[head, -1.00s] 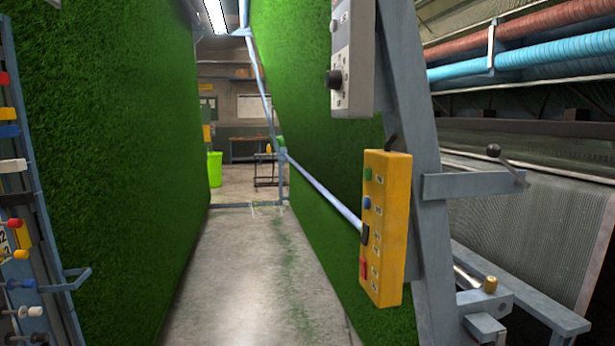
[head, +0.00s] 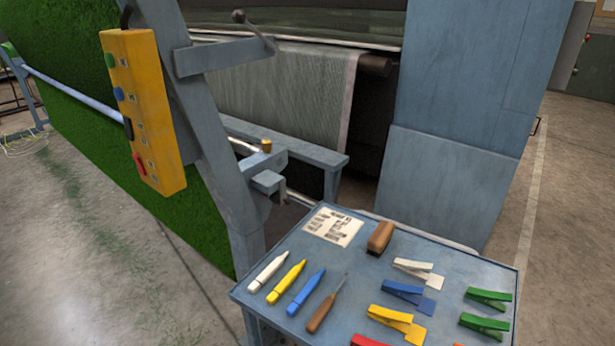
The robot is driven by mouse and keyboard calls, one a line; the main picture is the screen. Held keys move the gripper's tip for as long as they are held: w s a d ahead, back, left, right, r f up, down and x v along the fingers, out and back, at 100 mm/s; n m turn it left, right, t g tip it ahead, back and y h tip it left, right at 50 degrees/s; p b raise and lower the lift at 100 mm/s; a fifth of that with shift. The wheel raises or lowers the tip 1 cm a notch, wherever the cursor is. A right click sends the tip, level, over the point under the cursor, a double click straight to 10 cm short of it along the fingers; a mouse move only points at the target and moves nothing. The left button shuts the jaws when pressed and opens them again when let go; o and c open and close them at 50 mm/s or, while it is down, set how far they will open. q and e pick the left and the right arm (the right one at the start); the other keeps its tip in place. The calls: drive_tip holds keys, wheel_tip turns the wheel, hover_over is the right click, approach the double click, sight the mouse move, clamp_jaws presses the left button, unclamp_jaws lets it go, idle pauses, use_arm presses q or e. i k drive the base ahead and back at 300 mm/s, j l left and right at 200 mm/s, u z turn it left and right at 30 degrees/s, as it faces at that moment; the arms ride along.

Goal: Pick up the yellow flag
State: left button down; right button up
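A yellow clip-shaped piece with a flat square tab (head: 397,321), which looks like the yellow flag, lies on a blue-grey table (head: 262,290) at the bottom of the head view. It sits in a column of like pieces, between a blue one (head: 403,291) and a red one (head: 366,341) cut by the lower edge. A white one (head: 413,267) lies behind the blue. Neither of my grippers is in view.
White, yellow and blue markers, a wooden-handled tool (head: 323,312), a brown block (head: 380,238), a paper sheet (head: 333,226) and green clips (head: 488,297) share the table. A yellow control box (head: 143,110) and grey frame stand left. Floor is clear at right.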

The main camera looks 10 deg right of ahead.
sight(415, 334)
drive_tip(key=z, duration=1)
drive_tip(key=j+z, duration=0.1)
